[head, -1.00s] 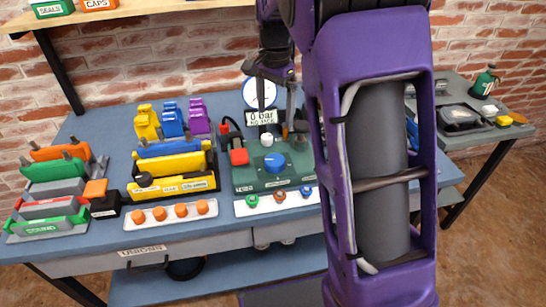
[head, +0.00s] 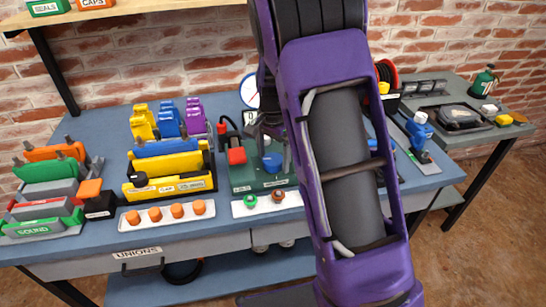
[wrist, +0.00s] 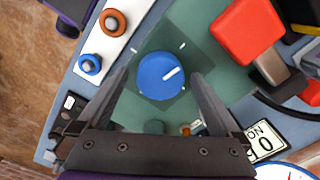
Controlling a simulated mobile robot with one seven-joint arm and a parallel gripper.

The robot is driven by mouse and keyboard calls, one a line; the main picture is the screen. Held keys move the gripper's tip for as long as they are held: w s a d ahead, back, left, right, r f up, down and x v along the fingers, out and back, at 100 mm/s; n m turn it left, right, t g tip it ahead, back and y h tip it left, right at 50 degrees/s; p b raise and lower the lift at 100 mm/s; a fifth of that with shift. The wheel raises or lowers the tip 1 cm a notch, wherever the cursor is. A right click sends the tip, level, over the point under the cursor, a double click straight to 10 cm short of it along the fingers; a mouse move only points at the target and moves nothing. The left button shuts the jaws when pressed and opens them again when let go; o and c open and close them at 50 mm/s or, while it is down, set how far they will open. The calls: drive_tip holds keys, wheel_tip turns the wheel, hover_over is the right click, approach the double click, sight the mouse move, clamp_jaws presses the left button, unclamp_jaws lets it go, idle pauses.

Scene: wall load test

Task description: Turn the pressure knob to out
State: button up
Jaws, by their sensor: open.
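The blue round pressure knob (wrist: 161,75) sits on the green test unit (wrist: 222,80). In the wrist view its white pointer mark points up and to the right, and small white ticks surround it. In the head view the knob (head: 274,162) is partly covered by my gripper. My gripper (wrist: 160,84) is open, with one finger on each side of the knob in the wrist view. I cannot tell whether the fingers touch it. In the head view my gripper (head: 273,150) is low over the unit.
A red block-like handle (wrist: 246,30) is beside the knob. A white strip with coloured buttons (head: 264,202) lies in front of the unit. The gauge (head: 249,90) stands behind. Yellow and blue blocks (head: 170,166) are to the left.

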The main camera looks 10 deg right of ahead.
drive_tip(key=c, duration=1.4)
drive_tip(key=shift+o, duration=0.2)
drive_tip(key=shift+n, duration=0.3)
drive_tip(key=n, duration=0.4)
drive_tip(key=shift+n, duration=0.3)
drive_tip(key=n+p, duration=0.1)
drive_tip(key=n, duration=0.4)
drive_tip(key=n+p, duration=0.1)
drive_tip(key=n, duration=0.4)
drive_tip(key=shift+n, duration=0.4)
drive_tip(key=shift+n+p, duration=0.4)
drive_tip(key=shift+n, duration=1.7)
